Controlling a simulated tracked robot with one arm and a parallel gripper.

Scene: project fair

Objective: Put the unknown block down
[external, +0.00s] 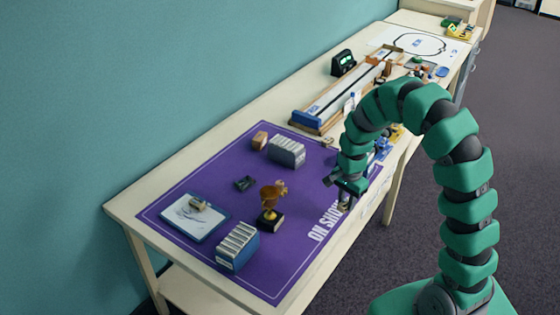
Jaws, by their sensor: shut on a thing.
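My gripper (345,193) points down at the right edge of the purple mat (215,178), beside its white lettering. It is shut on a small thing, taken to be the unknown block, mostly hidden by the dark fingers. Its shape and colour cannot be made out, nor whether it touches the mat. A small dark block (245,183) lies on the middle of the mat, apart from my gripper.
A wooden track (345,95) lies farther back. Bare mat lies between trophy and gripper.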

